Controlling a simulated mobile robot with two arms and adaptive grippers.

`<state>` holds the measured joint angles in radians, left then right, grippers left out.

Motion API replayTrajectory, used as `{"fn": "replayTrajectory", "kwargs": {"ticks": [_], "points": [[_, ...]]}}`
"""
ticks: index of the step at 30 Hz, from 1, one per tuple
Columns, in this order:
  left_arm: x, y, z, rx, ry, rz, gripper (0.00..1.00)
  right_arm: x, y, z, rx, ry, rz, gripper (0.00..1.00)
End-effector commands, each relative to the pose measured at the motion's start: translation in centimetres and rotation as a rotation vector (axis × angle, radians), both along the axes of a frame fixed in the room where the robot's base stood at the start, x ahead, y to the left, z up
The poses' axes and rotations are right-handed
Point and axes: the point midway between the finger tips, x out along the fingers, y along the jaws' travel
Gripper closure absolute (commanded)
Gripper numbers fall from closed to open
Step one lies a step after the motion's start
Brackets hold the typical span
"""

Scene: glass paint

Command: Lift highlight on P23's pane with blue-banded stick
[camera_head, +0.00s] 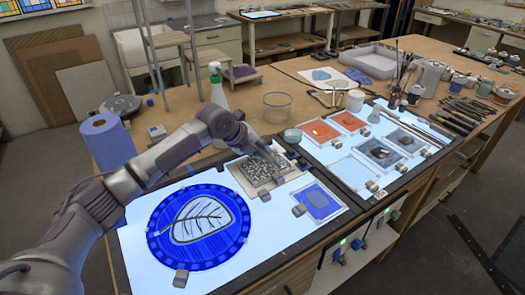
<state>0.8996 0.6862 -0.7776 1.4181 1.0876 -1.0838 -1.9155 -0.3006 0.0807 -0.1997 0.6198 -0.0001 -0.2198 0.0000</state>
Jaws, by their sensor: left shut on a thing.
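My left gripper (268,152) reaches in from the left and is low over the far part of a square pane with a dark mottled coat (262,176) on the light table. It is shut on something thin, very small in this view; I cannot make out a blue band. Whether its tip touches the pane cannot be told. A round blue pane with a pale leaf (200,222) lies at the near left, and a small blue pane (319,203) lies to the right of the mottled one. No P23 label is readable. My right gripper is not in view.
Small blocks (181,278) stand around the panes. A second light panel at right holds red panes (320,132) and grey panes (380,151). A blue paper roll (108,142), a spray bottle (217,88) and a clear tub (277,107) stand behind.

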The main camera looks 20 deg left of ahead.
Motion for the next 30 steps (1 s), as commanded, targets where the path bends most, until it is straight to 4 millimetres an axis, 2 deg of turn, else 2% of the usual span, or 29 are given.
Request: {"fn": "replayTrajectory", "kwargs": {"ticks": [14,30], "points": [[1.9,-0.7,0.1,0.0,-0.002,0.0,1.0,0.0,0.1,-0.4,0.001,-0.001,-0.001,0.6],[0.3,0.6,0.0,0.0,0.0,0.0,1.0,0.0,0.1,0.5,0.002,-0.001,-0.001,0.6]]}}
